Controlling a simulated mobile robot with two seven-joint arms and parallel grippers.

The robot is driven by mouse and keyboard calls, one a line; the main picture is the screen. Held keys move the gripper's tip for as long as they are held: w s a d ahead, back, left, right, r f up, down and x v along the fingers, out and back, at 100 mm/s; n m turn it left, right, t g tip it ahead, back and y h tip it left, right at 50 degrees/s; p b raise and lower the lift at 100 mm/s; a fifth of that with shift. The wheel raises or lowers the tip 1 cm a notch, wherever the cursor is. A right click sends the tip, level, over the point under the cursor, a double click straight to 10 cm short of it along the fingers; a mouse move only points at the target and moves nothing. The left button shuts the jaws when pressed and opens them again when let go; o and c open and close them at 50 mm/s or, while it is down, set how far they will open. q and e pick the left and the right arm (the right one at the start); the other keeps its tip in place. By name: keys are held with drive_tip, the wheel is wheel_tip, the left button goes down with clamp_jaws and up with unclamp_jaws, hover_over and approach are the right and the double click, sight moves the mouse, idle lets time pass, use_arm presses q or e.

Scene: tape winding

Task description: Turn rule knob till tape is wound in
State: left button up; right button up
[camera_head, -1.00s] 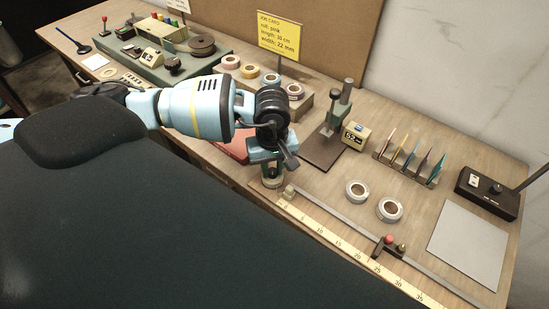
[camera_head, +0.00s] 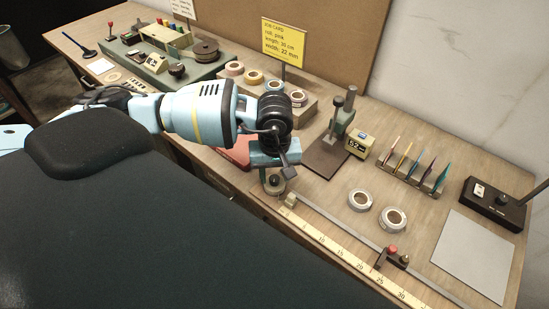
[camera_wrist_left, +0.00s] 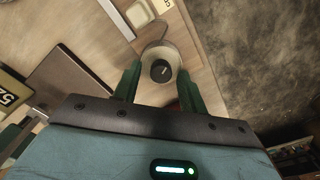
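The rule knob (camera_head: 275,181) is a small black knob on a round pale housing at the near end of the rule (camera_head: 345,255), a yellow strip with numbers that runs out along the table's front edge. In the left wrist view the knob (camera_wrist_left: 160,71) sits between the two green fingers of my left gripper (camera_wrist_left: 159,78). My right gripper is not in view.
A metal rail with a red-knobbed slider (camera_head: 391,254) runs beside the rule. A press (camera_head: 342,125) on a brown base stands behind, with a box reading 52 (camera_head: 360,144). Two pale tape rolls (camera_head: 376,208) lie to the right. A grey sheet (camera_head: 473,256) covers the right end.

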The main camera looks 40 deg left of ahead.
sight(275, 178)
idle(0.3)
use_arm(q)
wheel_tip(275, 178, up, 8)
drive_tip(key=shift+f, duration=0.2)
idle(0.5)
